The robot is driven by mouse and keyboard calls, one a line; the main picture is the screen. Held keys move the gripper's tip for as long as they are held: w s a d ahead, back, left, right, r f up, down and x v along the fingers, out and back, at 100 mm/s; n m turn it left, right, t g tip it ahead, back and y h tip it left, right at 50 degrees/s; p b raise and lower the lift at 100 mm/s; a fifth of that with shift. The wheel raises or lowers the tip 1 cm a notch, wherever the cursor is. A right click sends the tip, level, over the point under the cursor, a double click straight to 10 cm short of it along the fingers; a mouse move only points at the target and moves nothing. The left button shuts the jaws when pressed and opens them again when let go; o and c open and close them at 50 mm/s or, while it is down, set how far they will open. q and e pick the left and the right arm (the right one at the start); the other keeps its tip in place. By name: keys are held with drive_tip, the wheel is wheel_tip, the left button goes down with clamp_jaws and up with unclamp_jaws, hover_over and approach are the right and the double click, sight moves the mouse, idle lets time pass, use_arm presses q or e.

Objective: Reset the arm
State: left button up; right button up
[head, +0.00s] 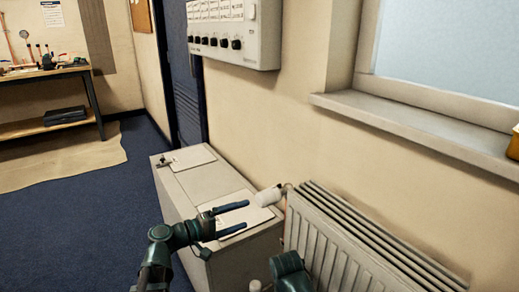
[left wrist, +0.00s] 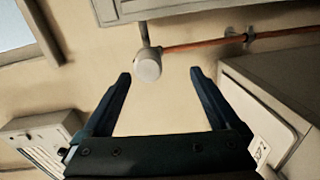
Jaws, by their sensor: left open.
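My left gripper (head: 232,219) is open, with its two dark fingers spread and nothing between them. In the head view it is in front of the grey cabinet, its fingers pointing right toward a white radiator valve knob (head: 269,196). In the left wrist view the gripper (left wrist: 158,85) frames the same white knob (left wrist: 147,66), which sits beyond the fingertips, apart from them. A dark green part of my own arm shows at the bottom of the head view. My right gripper cannot be made out.
A white radiator (head: 345,240) stands against the wall under a window sill (head: 420,130). A grey cabinet (head: 170,190) stands beside it. A control panel (head: 235,35) hangs above. A copper pipe (left wrist: 200,43) runs from the knob.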

use_arm(q)
drive_tip(key=s+d+f+m+g+y, duration=0.1)
drive_tip(key=s+f+m+g+y, duration=0.15)
drive_tip(key=f, duration=0.45)
drive_tip(key=s+d+f+m+g+y, duration=0.1)
drive_tip(key=s+f+m+g+y, duration=0.2)
drive_tip(key=f, duration=0.4)
drive_tip(key=s+a+f+g+y, duration=0.3)
drive_tip(key=s+a+f+y, duration=0.35)
drive_tip(key=a+y, duration=0.2)
drive_tip(key=s+d+m+g+y, duration=0.1)
drive_tip(key=s+d+m+g, duration=0.1)
drive_tip(key=s+d+m, duration=0.5)
wheel_tip(320, 180, up, 33)
drive_tip(key=d+n+p, duration=0.2)
drive_tip(key=d+p, duration=0.1)
drive_tip(key=p, duration=2.9)
drive_tip(key=shift+w+p, duration=0.15)
drive_tip(key=shift+p, duration=0.15)
drive_tip(key=shift+n+t, duration=0.25)
